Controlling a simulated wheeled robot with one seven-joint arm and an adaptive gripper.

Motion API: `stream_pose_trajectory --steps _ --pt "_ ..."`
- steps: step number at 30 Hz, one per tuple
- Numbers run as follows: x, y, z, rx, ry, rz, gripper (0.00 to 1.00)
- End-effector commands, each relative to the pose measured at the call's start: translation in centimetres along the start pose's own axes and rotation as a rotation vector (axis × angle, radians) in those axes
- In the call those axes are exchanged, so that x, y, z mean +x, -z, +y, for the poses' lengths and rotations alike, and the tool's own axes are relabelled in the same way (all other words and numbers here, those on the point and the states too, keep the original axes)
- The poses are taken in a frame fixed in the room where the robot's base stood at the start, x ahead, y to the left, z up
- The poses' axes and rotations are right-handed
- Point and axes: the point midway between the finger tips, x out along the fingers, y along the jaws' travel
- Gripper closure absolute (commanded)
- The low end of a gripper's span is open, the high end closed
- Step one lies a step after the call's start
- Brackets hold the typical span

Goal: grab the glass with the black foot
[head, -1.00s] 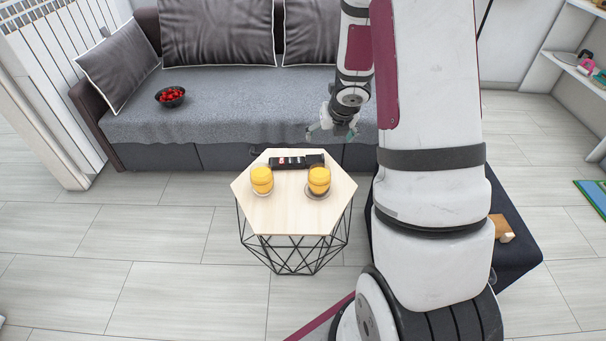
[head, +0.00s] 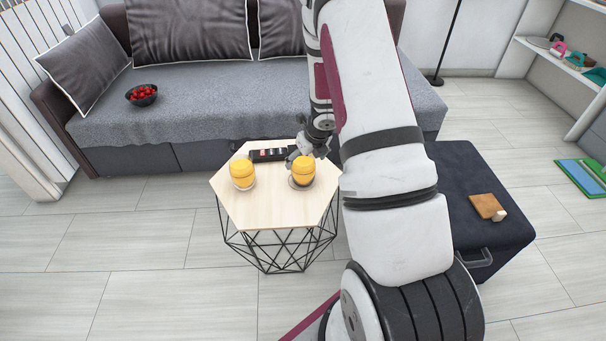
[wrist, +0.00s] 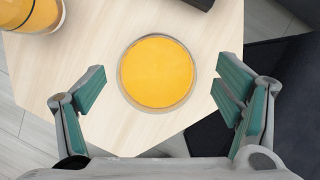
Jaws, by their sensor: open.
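Two glasses of orange drink stand upright on the hexagonal wooden table (head: 270,212). The right glass (head: 302,171) has a darker rim at its base and appears to be the one with the black foot. The left glass (head: 242,173) has a paler base. My gripper (head: 303,151) is at the right glass, just behind and above it in the head view. In the wrist view my open gripper (wrist: 159,82) has its green-padded fingers on either side of a glass (wrist: 157,72), apart from it. Its foot is mostly hidden from above. The other glass (wrist: 30,14) is at the top left.
A black tray or remote-like object (head: 268,154) lies at the table's back edge. A grey sofa (head: 200,105) with a bowl of red fruit (head: 142,95) is behind. A dark ottoman (head: 470,175) stands to the right. The table's front is clear.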

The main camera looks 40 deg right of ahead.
Motion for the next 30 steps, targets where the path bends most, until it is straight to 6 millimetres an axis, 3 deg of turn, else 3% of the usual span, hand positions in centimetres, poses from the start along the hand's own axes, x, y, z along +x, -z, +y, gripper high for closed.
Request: stream_pose_trajectory --steps 9,17,19,25,30 --pt "4.4 0.0 0.3 0.001 -0.001 0.000 0.15" --pt "4.8 -0.1 0.3 0.001 0.000 -0.001 0.15" --pt "4.8 -0.1 0.3 0.001 0.000 0.000 0.24" --pt "4.8 -0.1 0.3 0.001 0.000 0.000 0.70" --pt "4.8 -0.1 0.3 0.001 0.000 -0.001 0.72"
